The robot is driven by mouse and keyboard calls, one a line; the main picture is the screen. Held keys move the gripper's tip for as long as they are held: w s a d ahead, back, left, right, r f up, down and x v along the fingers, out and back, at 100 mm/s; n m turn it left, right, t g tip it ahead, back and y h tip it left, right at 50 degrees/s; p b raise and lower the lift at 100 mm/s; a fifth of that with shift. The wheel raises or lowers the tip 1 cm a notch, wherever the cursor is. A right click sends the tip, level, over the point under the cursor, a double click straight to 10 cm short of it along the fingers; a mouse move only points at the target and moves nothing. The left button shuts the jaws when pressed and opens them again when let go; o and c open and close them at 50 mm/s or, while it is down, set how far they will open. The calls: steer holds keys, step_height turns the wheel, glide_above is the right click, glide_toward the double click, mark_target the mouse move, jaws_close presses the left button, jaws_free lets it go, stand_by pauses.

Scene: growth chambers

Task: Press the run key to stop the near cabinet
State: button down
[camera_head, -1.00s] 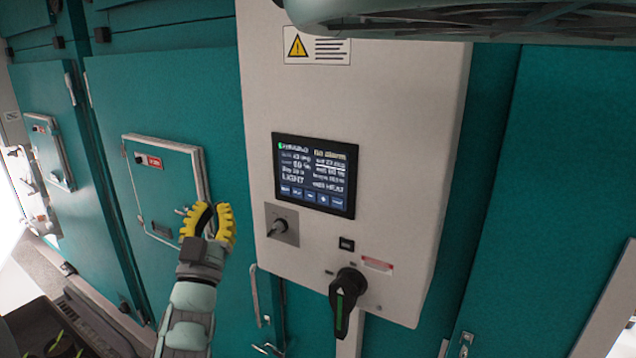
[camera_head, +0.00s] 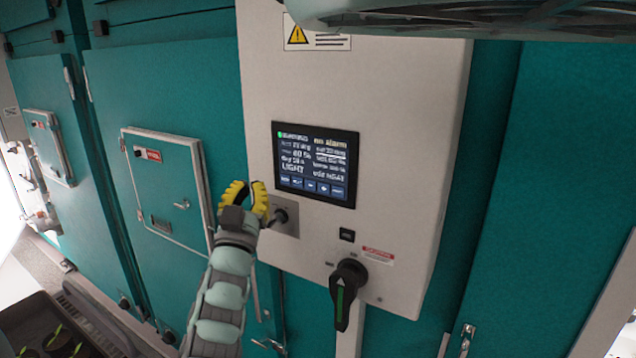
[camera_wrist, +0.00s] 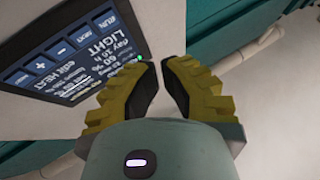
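The near cabinet's control panel is a white box (camera_head: 400,130) with a dark touch screen (camera_head: 316,163). A row of blue keys runs along the screen's bottom. The run key (camera_head: 285,180) is at the left end of that row; its RUN label (camera_wrist: 112,22) shows turned around in the wrist view. A green dot (camera_wrist: 140,58) marks the screen's upper left corner, close to one fingertip in that view. My gripper (camera_head: 254,190) is left of the screen, in front of the panel's left edge. Its yellow fingers (camera_wrist: 160,66) are slightly apart with nothing between them.
A key switch (camera_head: 281,216) sits below the screen's left side, partly behind my gripper. A black rotary handle (camera_head: 346,290) and a small black button (camera_head: 347,235) are lower on the panel. A teal hatch (camera_head: 165,185) is at left. A dark seedling tray (camera_head: 45,310) is at lower left.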

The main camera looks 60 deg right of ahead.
steer(key=b, duration=0.3)
glide_toward(275, 163)
steer(key=w+x, duration=0.1)
steer(key=x, duration=0.3)
steer(key=shift+s+d+r, duration=0.15)
steer(key=shift+r, duration=0.2)
steer(key=shift+b, duration=0.35)
stand_by(0.5)
steer(key=shift+d+b, duration=0.3)
steer(key=shift+d, duration=0.05)
steer(key=shift+d+b, duration=0.35)
steer(key=shift+b, duration=0.05)
stand_by(0.5)
steer(key=shift+a+r+p, duration=0.1)
steer(key=shift+a+p, duration=0.1)
steer(key=shift+p, duration=0.15)
steer(key=shift+a+p, duration=0.3)
steer(key=shift+p, duration=0.2)
steer(key=shift+a, duration=0.25)
